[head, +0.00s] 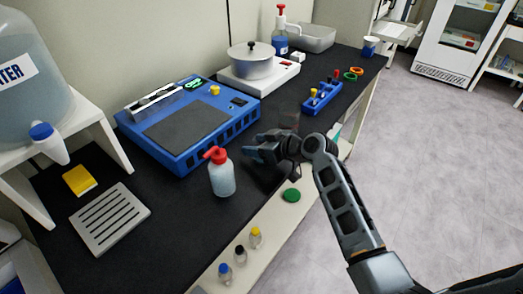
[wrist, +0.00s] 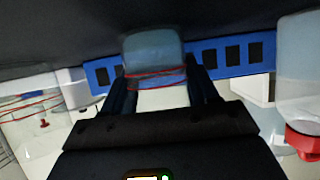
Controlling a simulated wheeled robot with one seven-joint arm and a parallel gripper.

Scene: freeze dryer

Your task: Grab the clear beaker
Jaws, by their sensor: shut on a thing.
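The clear beaker (wrist: 153,52) shows between my fingers in the wrist view, a bluish see-through vessel with thin red lines. My gripper (wrist: 158,88) is shut on it, with one dark finger on each side. In the head view my gripper (head: 256,150) is low over the black bench, right of the red-capped wash bottle (head: 222,174) and in front of the blue device (head: 190,118). The held beaker is hard to make out there against the dark bench.
A faint clear vessel (head: 289,115) stands just behind my wrist, near the blue rack (head: 321,95). The wash bottle also shows close by in the wrist view (wrist: 302,140).

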